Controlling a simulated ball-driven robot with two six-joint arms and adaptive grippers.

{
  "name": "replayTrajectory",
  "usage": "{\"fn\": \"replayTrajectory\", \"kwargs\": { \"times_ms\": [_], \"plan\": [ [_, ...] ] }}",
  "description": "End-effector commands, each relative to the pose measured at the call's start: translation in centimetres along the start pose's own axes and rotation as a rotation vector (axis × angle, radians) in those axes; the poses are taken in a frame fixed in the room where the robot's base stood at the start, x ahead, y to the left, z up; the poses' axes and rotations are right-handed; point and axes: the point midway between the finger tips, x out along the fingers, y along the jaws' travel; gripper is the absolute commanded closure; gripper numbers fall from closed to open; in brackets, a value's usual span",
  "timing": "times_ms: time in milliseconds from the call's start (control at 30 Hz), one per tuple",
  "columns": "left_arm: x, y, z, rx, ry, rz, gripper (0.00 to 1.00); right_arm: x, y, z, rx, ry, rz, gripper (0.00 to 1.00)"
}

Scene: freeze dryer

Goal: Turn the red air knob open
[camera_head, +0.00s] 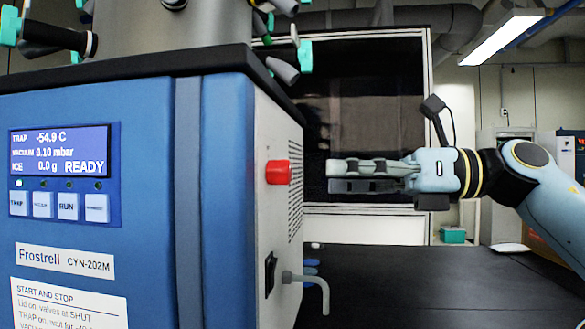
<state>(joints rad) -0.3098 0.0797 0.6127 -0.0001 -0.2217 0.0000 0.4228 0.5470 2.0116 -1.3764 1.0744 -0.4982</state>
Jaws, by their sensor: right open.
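The red air knob (278,172) sticks out from the pale right side panel of the blue freeze dryer (226,200). My right gripper (332,176) comes in from the right, roughly level with the knob. Its fingers point left towards the knob, and a gap shows between the fingertips and the knob. The gripper is open and nothing is seen between its fingers. The dryer's display (60,152) reads trap -54.9 C, vacuum 0.10 mbar, ice 0.0 g and READY. My left gripper is not in view.
A black switch (270,274) and a grey bent hose (318,285) sit low on the same side panel. Valves with green handles (304,56) ring the chamber on top. The dark bench (420,285) right of the dryer is mostly clear. A small teal box (453,235) stands behind.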

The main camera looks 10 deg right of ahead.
Motion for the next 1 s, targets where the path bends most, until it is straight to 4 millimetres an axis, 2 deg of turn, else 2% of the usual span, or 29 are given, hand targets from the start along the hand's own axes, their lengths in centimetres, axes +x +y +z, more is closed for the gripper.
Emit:
{"fn": "replayTrajectory", "kwargs": {
  "times_ms": [200,400,567,833,1000],
  "plan": [
    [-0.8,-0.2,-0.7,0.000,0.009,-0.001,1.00,3.9,0.1,0.2,0.002,-0.006,0.003,0.45],
    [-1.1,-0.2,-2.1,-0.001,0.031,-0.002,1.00,6.4,0.1,0.1,0.001,-0.002,0.002,0.45],
    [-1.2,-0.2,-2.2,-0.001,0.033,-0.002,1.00,7.2,0.0,0.0,0.001,0.001,0.000,0.45],
    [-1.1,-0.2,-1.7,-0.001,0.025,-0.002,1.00,7.2,0.0,0.0,0.001,0.002,0.000,0.45],
    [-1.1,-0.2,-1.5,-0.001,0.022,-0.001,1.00,7.2,0.0,0.0,0.001,0.001,0.000,0.67]
  ]
}}
